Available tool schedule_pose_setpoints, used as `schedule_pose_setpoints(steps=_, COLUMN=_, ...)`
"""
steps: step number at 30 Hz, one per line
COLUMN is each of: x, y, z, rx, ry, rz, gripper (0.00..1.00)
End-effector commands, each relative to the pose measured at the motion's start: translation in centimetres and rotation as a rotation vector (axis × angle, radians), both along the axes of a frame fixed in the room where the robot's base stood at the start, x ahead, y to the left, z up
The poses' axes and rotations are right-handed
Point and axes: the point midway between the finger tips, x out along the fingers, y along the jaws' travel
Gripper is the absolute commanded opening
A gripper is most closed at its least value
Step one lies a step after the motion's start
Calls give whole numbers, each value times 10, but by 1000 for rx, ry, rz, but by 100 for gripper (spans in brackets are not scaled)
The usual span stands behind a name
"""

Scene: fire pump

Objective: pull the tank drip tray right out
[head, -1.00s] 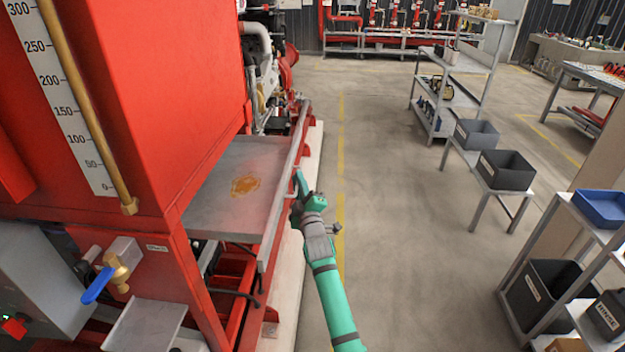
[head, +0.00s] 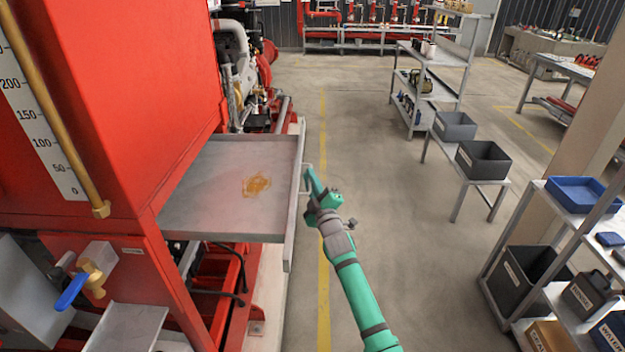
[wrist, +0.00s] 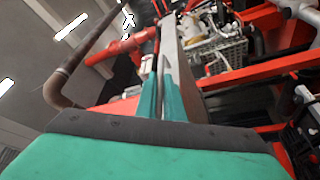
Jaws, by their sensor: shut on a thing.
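The tank drip tray (head: 215,205) is a flat grey metal tray with an orange-brown stain (head: 257,186) on its floor. It juts out to the right from under the red tank (head: 130,90); its left part is hidden under the tank. My gripper (head: 308,180) is at the tray's right front edge, shut on its handle (head: 307,170). In the wrist view, my teal fingers (wrist: 163,98) are together at the tray's long grey front panel (wrist: 172,60).
A brass valve with a blue lever (head: 72,290) is at the lower left. Shelving with bins (head: 540,275) stands at the right, and a low bench with grey bins (head: 482,160) stands behind it. The floor (head: 400,230) between my arm and the shelving is clear.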

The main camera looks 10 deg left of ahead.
Motion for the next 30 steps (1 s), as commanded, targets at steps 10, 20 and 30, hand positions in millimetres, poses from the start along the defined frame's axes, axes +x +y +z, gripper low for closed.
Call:
schedule_pose_setpoints(steps=10, x=1, y=-3, z=0, rx=0, ry=2, rz=-5, gripper=16)
schedule_pose_setpoints(steps=20, x=-13, y=-12, z=-4, rx=1, ry=2, rz=-5, gripper=16)
schedule_pose_setpoints(steps=30, x=-55, y=-37, z=-14, rx=1, ry=1, rz=-7, gripper=16)
